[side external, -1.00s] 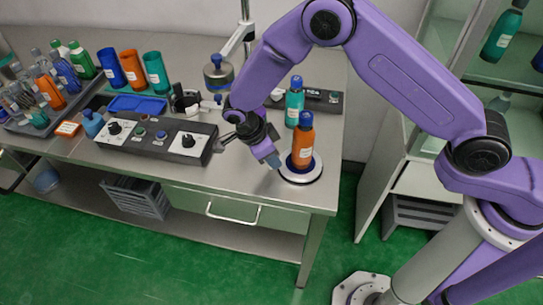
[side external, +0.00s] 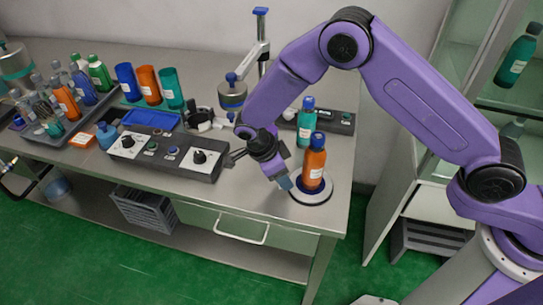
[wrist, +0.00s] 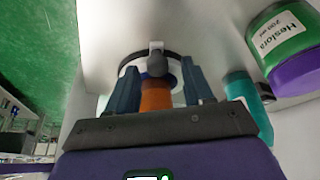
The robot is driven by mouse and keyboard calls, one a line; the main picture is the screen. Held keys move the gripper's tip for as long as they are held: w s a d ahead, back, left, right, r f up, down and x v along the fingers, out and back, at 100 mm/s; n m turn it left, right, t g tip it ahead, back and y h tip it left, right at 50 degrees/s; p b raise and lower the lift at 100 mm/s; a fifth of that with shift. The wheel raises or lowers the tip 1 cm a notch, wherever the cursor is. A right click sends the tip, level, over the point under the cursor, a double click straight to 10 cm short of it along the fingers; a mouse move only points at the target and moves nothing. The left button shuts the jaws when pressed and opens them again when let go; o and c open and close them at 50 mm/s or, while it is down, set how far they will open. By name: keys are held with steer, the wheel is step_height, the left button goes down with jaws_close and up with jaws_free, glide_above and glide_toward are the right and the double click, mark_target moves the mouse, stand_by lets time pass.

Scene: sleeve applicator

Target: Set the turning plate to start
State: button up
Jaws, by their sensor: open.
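My gripper (side external: 284,183) is open, tilted down, just left of the bottle. In the wrist view, orange (wrist: 156,97) shows between the two open fingers of my gripper (wrist: 160,88); contact cannot be told. A control box (side external: 168,155) with two black dials on white panels and small buttons lies left of my gripper. The plate's marking is not readable.
A teal bottle (side external: 306,120) stands behind the orange one, before a second dark box (side external: 342,123). A post with a round head (side external: 232,95) rises behind my gripper. Coloured cups (side external: 148,85), a blue tray (side external: 150,119) and a bottle rack (side external: 45,125) fill the left.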

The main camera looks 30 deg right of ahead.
steer(key=v, duration=1.6)
steer(key=shift+r, duration=0.4)
steer(key=shift+w, duration=0.15)
